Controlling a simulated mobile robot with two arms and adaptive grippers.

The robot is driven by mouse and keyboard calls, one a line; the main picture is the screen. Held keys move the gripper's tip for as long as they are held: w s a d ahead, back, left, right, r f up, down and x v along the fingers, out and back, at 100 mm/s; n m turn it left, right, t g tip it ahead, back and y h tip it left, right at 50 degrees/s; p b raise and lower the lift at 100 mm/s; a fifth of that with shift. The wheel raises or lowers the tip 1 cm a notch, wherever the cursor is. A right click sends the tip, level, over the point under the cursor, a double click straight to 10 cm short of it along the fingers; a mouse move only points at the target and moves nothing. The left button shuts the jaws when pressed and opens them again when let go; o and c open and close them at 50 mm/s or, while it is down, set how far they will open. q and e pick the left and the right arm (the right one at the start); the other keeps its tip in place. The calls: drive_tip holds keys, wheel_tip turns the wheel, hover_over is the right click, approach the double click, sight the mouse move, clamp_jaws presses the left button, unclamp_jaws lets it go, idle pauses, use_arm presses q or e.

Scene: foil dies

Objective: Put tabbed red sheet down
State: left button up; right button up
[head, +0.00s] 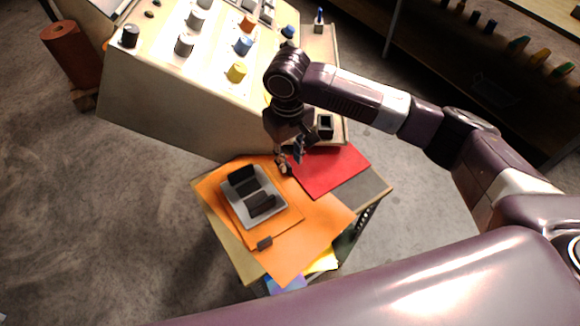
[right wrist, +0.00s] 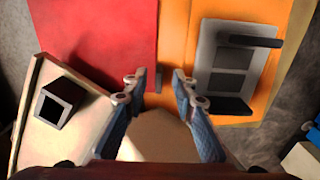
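The red sheet (head: 332,170) lies flat on the far right part of the small table, beside the orange sheets. It also shows in the right wrist view (right wrist: 100,35), where a small dark tab (right wrist: 158,82) stands at its edge beside the orange. My right gripper (head: 285,167) is over the red sheet's left edge in the head view. In the right wrist view its two fingertips (right wrist: 160,84) are spread, with the tab between them and a gap on both sides. Whether the fingertips touch the sheet is hard to tell. My left gripper is not in view.
Orange sheets (head: 310,232) cover much of the table, one with a dark tab (head: 265,243). A grey die plate (head: 262,213) with dark blocks sits on them. A bare grey table strip (head: 367,189) shows at right. A machine with coloured knobs (head: 170,100) stands close behind.

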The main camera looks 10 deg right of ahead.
wheel_tip(320, 180, up, 8)
drive_tip(key=b, duration=0.1)
drive_tip(key=shift+f, duration=0.15)
drive_tip(key=shift+s+f, duration=0.1)
drive_tip(key=shift+s, duration=0.05)
idle(0.4)
